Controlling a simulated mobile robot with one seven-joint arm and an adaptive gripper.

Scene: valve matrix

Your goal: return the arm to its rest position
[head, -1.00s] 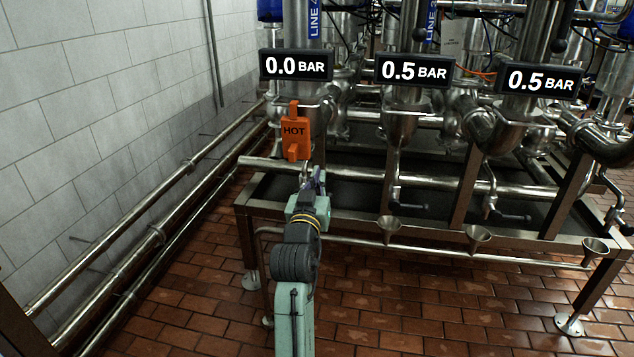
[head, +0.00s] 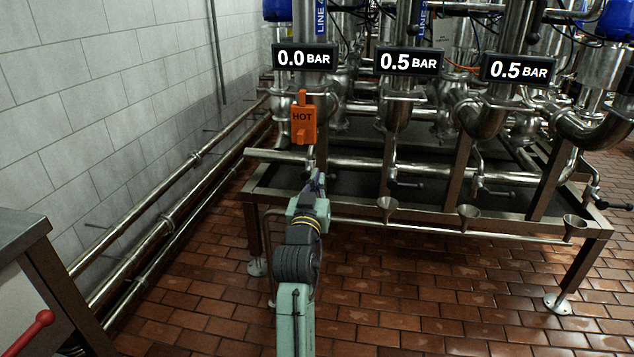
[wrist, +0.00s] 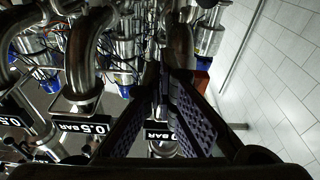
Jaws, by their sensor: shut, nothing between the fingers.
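Past the fingers the wrist view shows steel pipes and an upside-down pressure display (wrist: 160,135). Whether the fingers touch any pipe cannot be told.
A steel valve frame (head: 400,215) with pipes and funnels stands ahead. Displays read 0.0 BAR (head: 305,57), 0.5 BAR (head: 409,61) and 0.5 BAR (head: 517,69). Wall pipes (head: 150,235) run at left. Tiled floor is open at right.

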